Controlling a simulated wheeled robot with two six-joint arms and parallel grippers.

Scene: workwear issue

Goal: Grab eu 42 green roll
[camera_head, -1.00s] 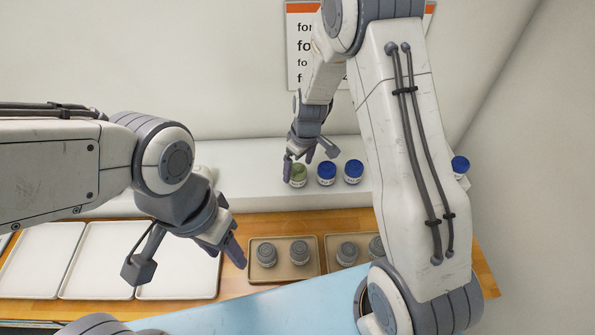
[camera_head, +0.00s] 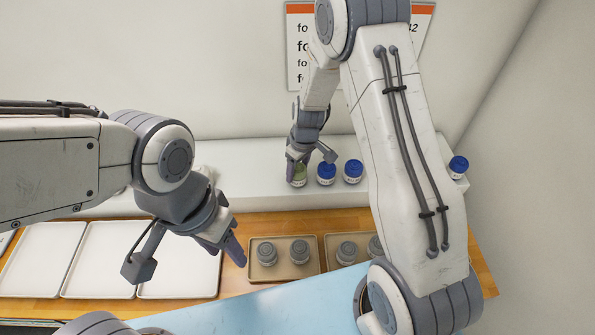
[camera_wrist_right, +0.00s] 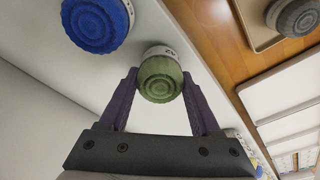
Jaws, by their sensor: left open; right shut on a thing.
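The green roll (camera_head: 299,178) stands at the left end of a row on the white shelf, with a white label band. In the right wrist view the green roll (camera_wrist_right: 160,78) sits between the two fingers, its label partly legible as "42". My right gripper (camera_head: 298,162) is shut on it from above; in the wrist view my right gripper (camera_wrist_right: 158,90) has a finger on each side. My left gripper (camera_head: 222,250) is open and empty, above the table left of the brown trays.
Blue rolls (camera_head: 326,172) stand close to the right of the green one; another blue roll (camera_head: 458,165) is farther right. A brown tray (camera_head: 262,274) holds grey rolls. White trays (camera_head: 105,262) lie empty at left. A sign (camera_head: 297,70) hangs on the wall.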

